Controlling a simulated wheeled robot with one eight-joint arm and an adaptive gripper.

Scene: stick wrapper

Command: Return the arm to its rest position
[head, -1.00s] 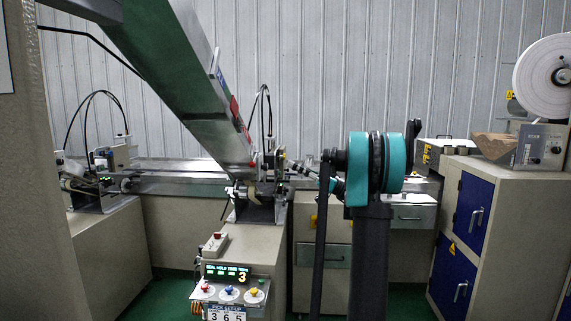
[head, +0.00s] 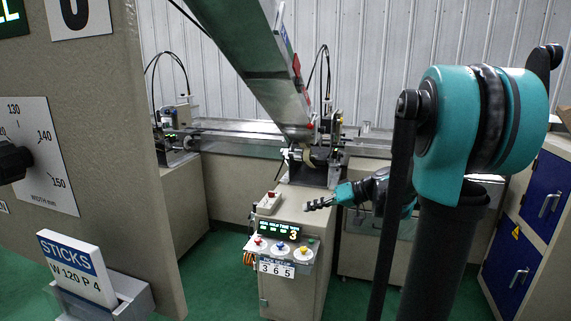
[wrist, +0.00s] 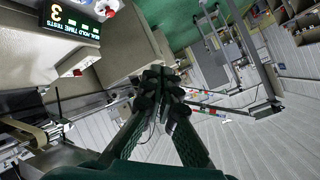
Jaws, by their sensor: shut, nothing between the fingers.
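My gripper (head: 318,203) is in the middle of the head view, at the end of my teal and black arm. It points left, in front of the wrapping machine and above the control panel's right side. In the wrist view its two fingers (wrist: 163,82) meet at the tips, with nothing seen between them. The gripper looks apart from the machine. My large teal joint and dark column fill the right of the head view and hide part of the machine bench.
The control panel (head: 281,250) with coloured buttons stands close below my gripper. A slanted metal chute (head: 255,65) comes down behind it. A grey panel with a width dial (head: 40,155) and a sticks holder (head: 95,275) are at the left. Blue-doored cabinets (head: 545,185) stand at the right.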

